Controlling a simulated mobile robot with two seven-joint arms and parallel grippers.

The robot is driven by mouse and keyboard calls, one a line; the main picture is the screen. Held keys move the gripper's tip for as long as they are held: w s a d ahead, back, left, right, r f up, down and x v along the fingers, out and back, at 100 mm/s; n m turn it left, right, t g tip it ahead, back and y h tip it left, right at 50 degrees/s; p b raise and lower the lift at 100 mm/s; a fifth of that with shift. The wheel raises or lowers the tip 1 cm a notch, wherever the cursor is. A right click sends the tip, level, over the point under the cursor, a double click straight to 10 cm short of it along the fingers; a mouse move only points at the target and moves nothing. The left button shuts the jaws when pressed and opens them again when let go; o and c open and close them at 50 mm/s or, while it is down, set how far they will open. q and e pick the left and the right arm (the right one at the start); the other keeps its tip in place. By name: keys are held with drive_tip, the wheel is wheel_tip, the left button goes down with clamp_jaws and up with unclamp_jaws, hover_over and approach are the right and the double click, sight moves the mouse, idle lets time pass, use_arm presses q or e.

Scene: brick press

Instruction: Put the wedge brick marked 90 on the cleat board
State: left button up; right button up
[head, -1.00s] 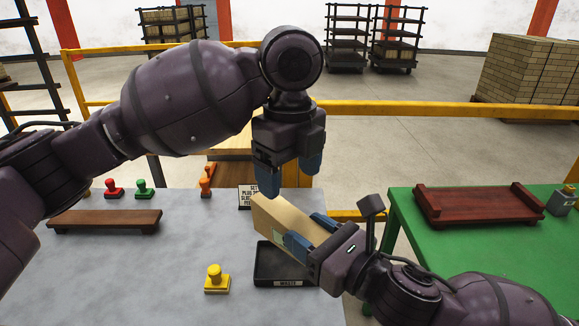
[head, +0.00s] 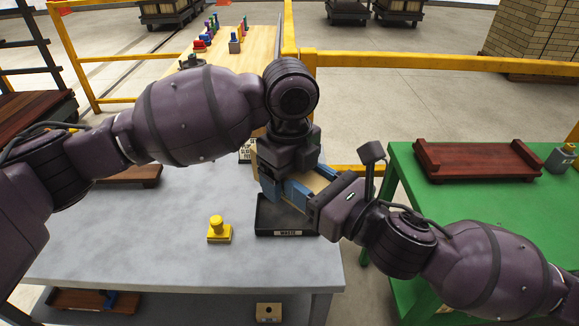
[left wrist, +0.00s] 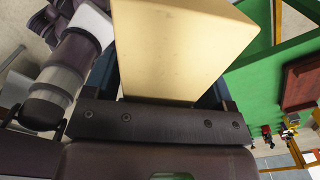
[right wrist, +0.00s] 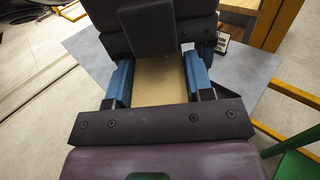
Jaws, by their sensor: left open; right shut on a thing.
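A pale tan brick (head: 316,181) is held in my right gripper (head: 290,191), over the black waste tray. No marking on it is readable now. It fills the space between the blue fingers in the right wrist view (right wrist: 160,82). My left gripper (head: 283,177) is lowered from above at the brick's far end, open, with its fingers on either side of the brick (left wrist: 180,45); I cannot tell whether they touch it. A dark red board with raised end cleats (head: 478,162) lies empty on the green table at the right.
The black waste tray (head: 285,232) and a yellow-handled stamp (head: 219,231) stand on the grey table (head: 120,235). A brown board (head: 138,175) lies partly behind my left arm. A yellow rail (head: 430,63) runs behind.

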drive_tip(key=shift+r, duration=0.1)
use_arm(q)
drive_tip(key=c, duration=1)
drive_tip(key=shift+o, duration=0.2)
use_arm(e)
drive_tip(key=o, duration=1)
drive_tip(key=shift+c, duration=0.2)
